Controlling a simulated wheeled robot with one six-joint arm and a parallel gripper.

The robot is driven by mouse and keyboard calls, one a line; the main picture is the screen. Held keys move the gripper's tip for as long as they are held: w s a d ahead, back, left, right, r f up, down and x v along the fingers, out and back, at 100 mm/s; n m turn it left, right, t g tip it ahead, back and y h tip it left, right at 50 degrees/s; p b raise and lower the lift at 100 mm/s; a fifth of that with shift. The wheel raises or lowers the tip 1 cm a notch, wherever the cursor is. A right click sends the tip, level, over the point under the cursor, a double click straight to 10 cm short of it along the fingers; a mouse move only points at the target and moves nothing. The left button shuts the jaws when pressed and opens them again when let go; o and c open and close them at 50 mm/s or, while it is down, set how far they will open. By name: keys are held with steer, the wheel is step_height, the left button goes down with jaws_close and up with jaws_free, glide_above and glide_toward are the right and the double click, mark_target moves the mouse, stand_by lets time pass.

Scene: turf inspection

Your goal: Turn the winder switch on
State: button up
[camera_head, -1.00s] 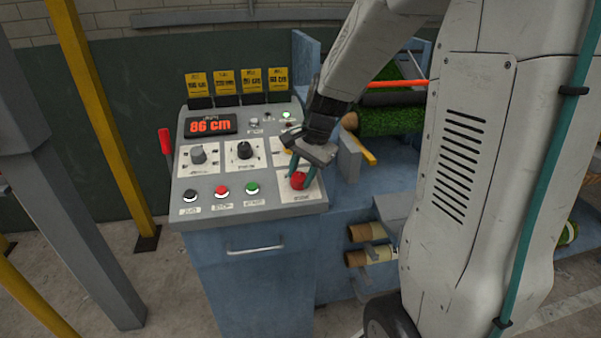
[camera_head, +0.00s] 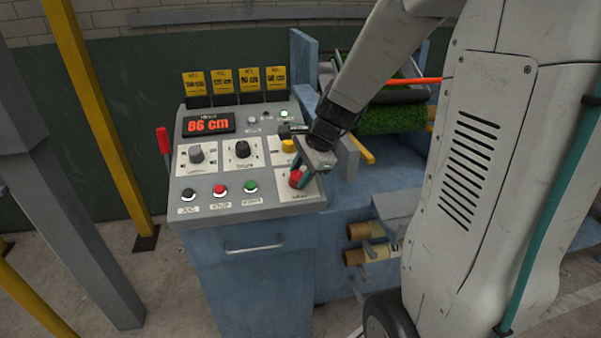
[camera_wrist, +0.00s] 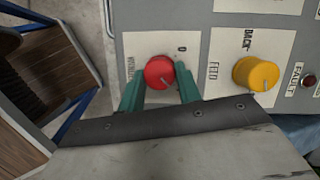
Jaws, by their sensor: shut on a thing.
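The winder switch is a red round knob (camera_head: 295,179) at the lower right of the grey control panel (camera_head: 232,203). In the wrist view the red knob (camera_wrist: 160,73) sits on a white plate with a partly hidden "WINDER" label and a "0" mark. A pale pointer line on it slants. My gripper (camera_head: 301,177) has its teal fingers around the knob. In the wrist view the gripper's fingers (camera_wrist: 161,88) stand on either side of the knob, shut on it. Part of the label is hidden by a finger.
A yellow knob (camera_wrist: 257,73) marked "FEED" and "BACK" is beside the red one. Black, red and green (camera_head: 250,187) buttons line the panel's front. A green turf roll (camera_head: 385,118) lies behind on the right.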

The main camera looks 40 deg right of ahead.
stand_by(0.3)
steer(key=o, duration=1)
steer(key=shift+c, duration=0.2)
steer(key=v, duration=0.8)
steer(key=shift+w, duration=0.1)
steer(key=s+a+r+n+g, duration=0.1)
steer(key=s+a+n, duration=0.3)
steer(key=s+n, duration=0.2)
steer(key=s+a+r+n+g+h, duration=0.1)
steer(key=s+a+n, duration=0.2)
steer(key=s+n, duration=0.4)
steer(key=s+a+r+n+g+h, duration=0.1)
steer(key=s+a+n, duration=0.3)
steer(key=s+n, duration=0.2)
steer(key=shift+s+a+r, duration=0.3)
steer(key=shift+s+r, duration=0.05)
steer(key=shift+s, duration=0.4)
